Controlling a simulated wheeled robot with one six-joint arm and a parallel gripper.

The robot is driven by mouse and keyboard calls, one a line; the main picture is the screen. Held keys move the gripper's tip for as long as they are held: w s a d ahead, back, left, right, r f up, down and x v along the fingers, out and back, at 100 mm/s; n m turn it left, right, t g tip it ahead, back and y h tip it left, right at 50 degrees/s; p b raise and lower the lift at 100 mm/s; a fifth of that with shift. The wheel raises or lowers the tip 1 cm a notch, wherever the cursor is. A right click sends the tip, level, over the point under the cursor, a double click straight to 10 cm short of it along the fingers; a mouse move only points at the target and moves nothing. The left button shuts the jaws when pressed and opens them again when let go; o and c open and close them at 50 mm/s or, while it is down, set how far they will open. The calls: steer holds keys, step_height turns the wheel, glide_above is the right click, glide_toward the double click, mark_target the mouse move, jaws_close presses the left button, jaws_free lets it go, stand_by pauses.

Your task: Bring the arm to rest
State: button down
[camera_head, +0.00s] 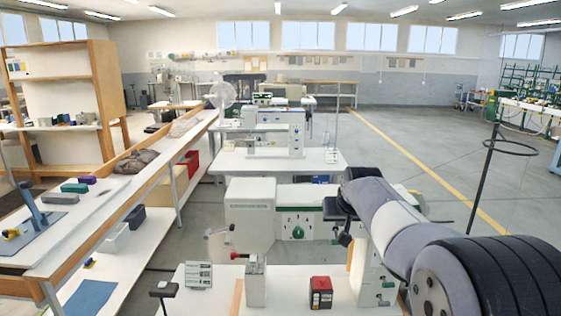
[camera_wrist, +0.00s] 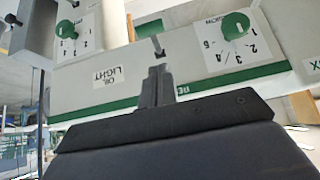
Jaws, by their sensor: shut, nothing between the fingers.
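My gripper (camera_wrist: 157,75) is in the wrist view, its two dark fingers together with nothing between them. It is in front of the pale machine body, and I cannot tell the exact gap. The press is white with a green dial and stands on a white table (camera_head: 205,310). The wrist view shows the press's side (camera_wrist: 120,85) with green dials, a green stripe and an "OIL LIGHT" label.
A red-and-black box (camera_head: 320,292) and a labelled card (camera_head: 198,275) lie on the press table. A long wooden-edged bench (camera_head: 100,225) runs along the left. More machine tables (camera_head: 275,163) stand behind the press. The floor (camera_head: 430,150) to the right is open, with a black stand (camera_head: 487,170) on it.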

steer(key=shift+w+r+g+p, duration=0.1)
steer(key=shift+r+g+p, duration=0.3)
steer(key=shift+p, duration=0.85)
steer(key=shift+w+r+b, duration=0.1)
steer(key=shift+w+b, duration=0.1)
steer(key=shift+b, duration=0.35)
steer(key=w+r+b+v, duration=0.1)
steer(key=b+v, duration=0.1)
steer(key=v, duration=0.9)
steer(key=shift+r, duration=0.15)
